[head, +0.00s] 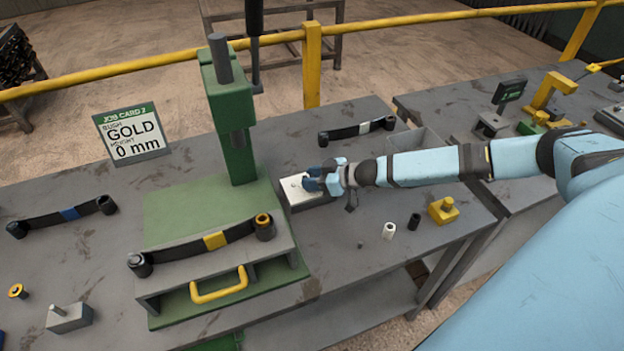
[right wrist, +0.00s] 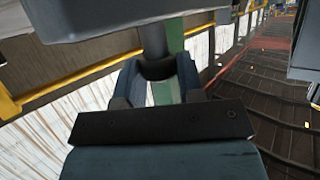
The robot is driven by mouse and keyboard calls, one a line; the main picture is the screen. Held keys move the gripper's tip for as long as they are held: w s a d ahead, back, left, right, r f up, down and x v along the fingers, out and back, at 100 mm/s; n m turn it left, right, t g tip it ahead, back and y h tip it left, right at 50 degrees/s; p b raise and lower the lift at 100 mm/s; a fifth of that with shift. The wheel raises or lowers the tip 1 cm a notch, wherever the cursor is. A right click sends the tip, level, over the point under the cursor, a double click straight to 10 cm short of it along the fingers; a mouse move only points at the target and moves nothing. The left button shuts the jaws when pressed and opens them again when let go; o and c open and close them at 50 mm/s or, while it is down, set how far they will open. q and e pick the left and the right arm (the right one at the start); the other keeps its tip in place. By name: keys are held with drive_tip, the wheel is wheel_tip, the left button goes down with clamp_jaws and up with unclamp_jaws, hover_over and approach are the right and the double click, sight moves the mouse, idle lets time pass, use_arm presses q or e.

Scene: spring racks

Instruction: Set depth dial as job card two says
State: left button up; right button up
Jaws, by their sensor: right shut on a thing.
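The job card (head: 131,134) stands at the back left in the head view and reads "JOB CARD 2", bush GOLD, height 0 mm. A pale metal block (head: 303,195), which looks like the depth dial's base, sits just right of the green press (head: 236,150). My right gripper (head: 316,181) is over this block, shut on a dark round piece (right wrist: 155,68) that looks like the dial knob. The fingers stand either side of it in the right wrist view. The gripper hides most of the knob, and I cannot read its setting. My left gripper is not in view.
A leaf spring with a gold band (head: 215,240) lies across the press bed. Other springs lie left (head: 68,214) and behind (head: 357,130). A white bush (head: 388,231), a black bush (head: 414,221) and a yellow block (head: 443,209) stand right of the press, under my arm.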

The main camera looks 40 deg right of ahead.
drive_tip(key=shift+w+d+r+n+g+y+p, duration=0.15)
drive_tip(key=shift+n+g+y+p, duration=0.1)
drive_tip(key=shift+n+y, duration=0.15)
drive_tip(key=shift+w+a+r+n+g+y+p, duration=0.1)
drive_tip(key=shift+n+g+y, duration=0.2)
drive_tip(key=shift+n, duration=0.1)
drive_tip(key=n+g+y+p, duration=0.2)
drive_tip(key=shift+n+g, duration=0.35)
drive_tip(key=shift+n, duration=0.05)
drive_tip(key=shift+d+n+g+y+p, duration=0.1)
drive_tip(key=shift+n+g+y+p, duration=0.2)
drive_tip(key=shift+n+g, duration=0.25)
drive_tip(key=n+g, duration=0.1)
drive_tip(key=n+g+y, duration=0.1)
drive_tip(key=shift+w+f+g, duration=0.15)
drive_tip(key=shift+f+g, duration=0.05)
drive_tip(key=shift+g, duration=0.15)
drive_tip(key=shift+n+g+b, duration=0.5)
drive_tip(key=shift+n+g, duration=0.2)
drive_tip(key=shift+n, duration=0.05)
drive_tip(key=shift+n+g+y, duration=0.3)
drive_tip(key=shift+n+g, duration=0.2)
drive_tip(key=shift+b, duration=0.3)
drive_tip(key=shift+g, duration=0.3)
